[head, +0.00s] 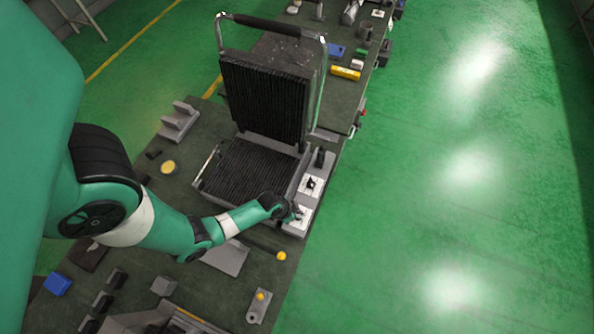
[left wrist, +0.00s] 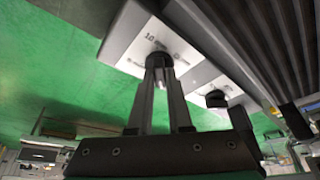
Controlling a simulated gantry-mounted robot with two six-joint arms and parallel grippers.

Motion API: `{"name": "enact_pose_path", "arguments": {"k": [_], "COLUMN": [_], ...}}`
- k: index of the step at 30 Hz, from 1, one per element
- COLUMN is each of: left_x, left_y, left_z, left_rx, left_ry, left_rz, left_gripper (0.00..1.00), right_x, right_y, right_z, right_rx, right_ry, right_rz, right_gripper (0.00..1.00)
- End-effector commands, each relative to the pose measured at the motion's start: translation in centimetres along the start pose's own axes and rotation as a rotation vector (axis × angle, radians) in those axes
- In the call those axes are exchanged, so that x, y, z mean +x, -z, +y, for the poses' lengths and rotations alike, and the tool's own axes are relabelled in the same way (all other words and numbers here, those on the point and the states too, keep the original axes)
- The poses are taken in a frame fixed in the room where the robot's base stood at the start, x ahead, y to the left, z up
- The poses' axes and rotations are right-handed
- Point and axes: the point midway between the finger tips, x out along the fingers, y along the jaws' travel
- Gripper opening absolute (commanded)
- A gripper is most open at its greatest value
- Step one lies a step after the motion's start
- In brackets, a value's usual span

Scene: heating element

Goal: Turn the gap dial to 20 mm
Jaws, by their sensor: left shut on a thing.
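The contact grill (head: 262,160) stands on the bench with its ribbed lid raised. A grey control panel along its right side carries two white dial plates. My left gripper (head: 296,213) is at the nearer plate. In the left wrist view my left gripper (left wrist: 160,80) is shut on the black knob of the gap dial (left wrist: 158,59). Its white plate is marked "10" beside the knob; other marks are too small to read. The knob's pointer setting cannot be told. A second black knob (left wrist: 216,99) sits apart on the other plate, and also shows in the head view (head: 311,184). My right gripper is not in view.
A black post (head: 319,157) rises at the panel's far end. The raised lid and its handle (head: 268,22) stand behind the dials. Small parts, a blue block (head: 57,284) and a yellow knob (head: 281,256) lie on the bench. Open green floor is to the right.

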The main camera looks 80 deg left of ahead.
Motion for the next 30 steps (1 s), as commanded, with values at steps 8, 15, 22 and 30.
{"name": "enact_pose_path", "arguments": {"k": [8,15,22,30], "left_x": [0.0,0.0,0.0,-4.0], "left_y": [0.0,0.0,0.0,0.1], "left_z": [0.0,0.0,0.0,0.0], "left_rx": [0.010,0.009,0.008,0.007], "left_ry": [-0.003,-0.002,-0.002,-0.001], "left_rz": [0.000,0.000,0.001,0.002], "left_gripper": [0.00,0.47,0.47,0.47], "right_x": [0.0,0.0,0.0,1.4], "right_y": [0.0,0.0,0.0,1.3], "right_z": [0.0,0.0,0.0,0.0], "right_rx": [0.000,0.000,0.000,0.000], "right_ry": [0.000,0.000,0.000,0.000], "right_rz": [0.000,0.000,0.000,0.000], "right_gripper": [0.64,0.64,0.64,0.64]}}
